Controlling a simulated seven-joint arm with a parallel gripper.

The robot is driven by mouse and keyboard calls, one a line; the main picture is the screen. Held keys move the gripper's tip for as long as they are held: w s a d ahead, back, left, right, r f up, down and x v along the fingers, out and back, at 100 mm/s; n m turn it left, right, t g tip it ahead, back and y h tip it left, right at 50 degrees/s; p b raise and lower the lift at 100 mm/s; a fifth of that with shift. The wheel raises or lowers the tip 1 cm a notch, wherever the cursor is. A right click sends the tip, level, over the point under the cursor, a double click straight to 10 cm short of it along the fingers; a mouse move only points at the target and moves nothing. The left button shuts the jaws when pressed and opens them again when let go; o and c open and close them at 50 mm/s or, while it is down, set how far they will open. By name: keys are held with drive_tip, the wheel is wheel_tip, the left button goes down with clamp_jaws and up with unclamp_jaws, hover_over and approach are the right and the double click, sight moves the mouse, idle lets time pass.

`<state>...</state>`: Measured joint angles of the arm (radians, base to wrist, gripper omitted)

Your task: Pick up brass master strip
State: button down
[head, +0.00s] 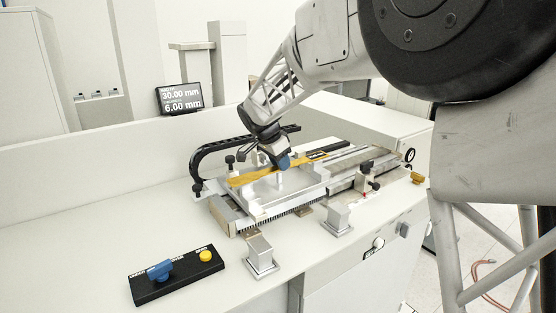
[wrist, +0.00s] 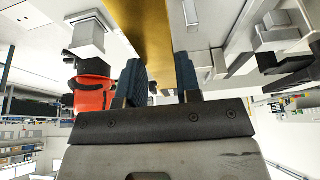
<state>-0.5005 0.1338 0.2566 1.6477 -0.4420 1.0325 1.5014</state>
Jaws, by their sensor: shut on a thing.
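The brass master strip (head: 252,178) is a long, flat, gold-coloured bar above the silver fixture on the bench in the head view. My gripper (head: 281,164) reaches down to it from above and is shut on it. In the wrist view the strip (wrist: 150,35) runs from the top edge down between the two blue fingers of my gripper (wrist: 159,85). I cannot tell whether the strip touches the fixture.
The fixture (head: 258,208) has a black curved arm (head: 208,152) at its left. Two silver posts (head: 260,253) (head: 338,218) stand in front. A black control box (head: 178,275) with a blue knob and yellow button sits front left. The left bench top is clear. A display (head: 180,98) stands behind.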

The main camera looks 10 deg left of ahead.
drive_tip(key=s+d+r, duration=0.1)
drive_tip(key=s+d, duration=0.3)
drive_tip(key=s, duration=0.6)
drive_tip(key=shift+s+d, duration=0.35)
drive_tip(key=shift+r, duration=0.1)
idle(0.5)
drive_tip(key=s+d+f, duration=0.2)
drive_tip(key=s+d, duration=0.3)
drive_tip(key=s, duration=0.4)
drive_tip(key=s+d+f, duration=0.2)
drive_tip(key=s+d, duration=0.2)
drive_tip(key=s, duration=0.6)
drive_tip(key=shift+d+f, duration=0.3)
drive_tip(key=shift+d, duration=0.1)
drive_tip(key=shift+w+a, duration=0.1)
drive_tip(key=shift+w, duration=0.1)
drive_tip(key=w+a, duration=0.3)
drive_tip(key=w, duration=0.4)
drive_tip(key=w+a+f, duration=0.1)
drive_tip(key=w+a, duration=0.1)
drive_tip(key=w, duration=0.5)
drive_tip(key=shift+w+a+f, duration=0.25)
drive_tip(key=shift+a, duration=0.15)
drive_tip(key=shift+f, duration=1.8)
